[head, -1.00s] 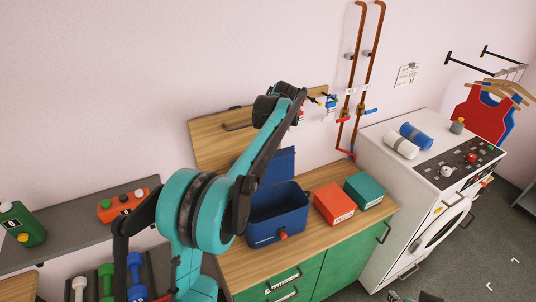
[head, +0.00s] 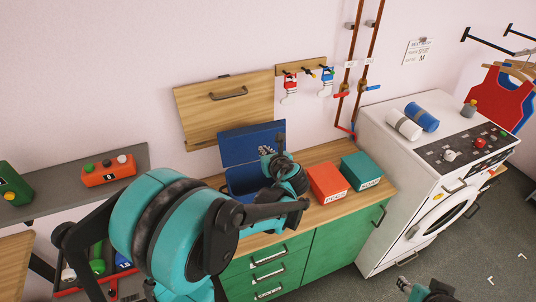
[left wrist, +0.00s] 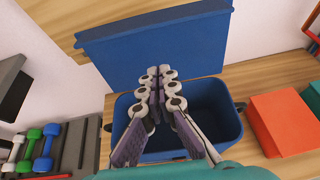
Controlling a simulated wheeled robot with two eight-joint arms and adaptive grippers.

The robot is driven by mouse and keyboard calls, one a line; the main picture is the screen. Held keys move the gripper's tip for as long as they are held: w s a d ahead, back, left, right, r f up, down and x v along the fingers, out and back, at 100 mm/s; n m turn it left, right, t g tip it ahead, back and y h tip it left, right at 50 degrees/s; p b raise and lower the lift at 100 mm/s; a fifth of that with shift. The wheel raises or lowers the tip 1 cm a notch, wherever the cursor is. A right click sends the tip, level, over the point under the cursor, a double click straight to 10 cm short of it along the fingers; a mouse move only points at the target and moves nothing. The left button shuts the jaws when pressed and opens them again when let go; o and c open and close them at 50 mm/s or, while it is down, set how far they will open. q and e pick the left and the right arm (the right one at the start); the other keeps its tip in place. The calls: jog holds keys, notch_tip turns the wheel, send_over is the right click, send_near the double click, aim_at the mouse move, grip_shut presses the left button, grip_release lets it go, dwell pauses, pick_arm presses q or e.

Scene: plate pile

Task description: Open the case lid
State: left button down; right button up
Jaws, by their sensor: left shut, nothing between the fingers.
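The case is a blue box (head: 240,183) on the wooden counter, partly hidden by my left arm in the head view. Its blue lid (head: 245,146) stands raised at the back edge, and the case is open at the top. In the left wrist view the lid (left wrist: 125,55) rises behind the open case (left wrist: 225,118). My left gripper (head: 281,140) is shut and empty, over the case opening and in front of the lid; its fingers show together in the left wrist view (left wrist: 160,72). Part of my right gripper (head: 415,288) shows at the bottom edge; its jaws are unclear.
A red box (head: 327,182) and a teal box (head: 361,170) stand right of the case. A white washing machine (head: 400,180) is further right. A wooden panel with a handle (head: 225,110) is on the wall behind. A grey shelf (head: 60,195) is at left.

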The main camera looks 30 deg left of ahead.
aim_at(255, 136)
pick_arm(q)
jog(key=x, duration=0.5)
jog(key=r+x, duration=0.1)
jog(key=x, duration=0.2)
jog(key=shift+w+a+f+b, duration=0.1)
jog(key=shift+w+a+b, duration=0.2)
jog(key=shift+w+b, duration=0.1)
jog(key=shift+w+a+r+p, duration=0.25)
jog(key=shift+w+a+p, duration=0.1)
jog(key=shift+p, duration=0.2)
jog(key=shift+w+a+g+h, duration=0.15)
jog(key=shift+a+g+h, duration=0.15)
jog(key=shift+g+h, duration=0.15)
jog(key=shift+w+a+f, duration=0.2)
jog(key=shift+w+a, duration=0.1)
jog(key=shift+w, duration=0.1)
jog(key=shift+s+d+r, duration=0.1)
jog(key=shift+d, duration=0.05)
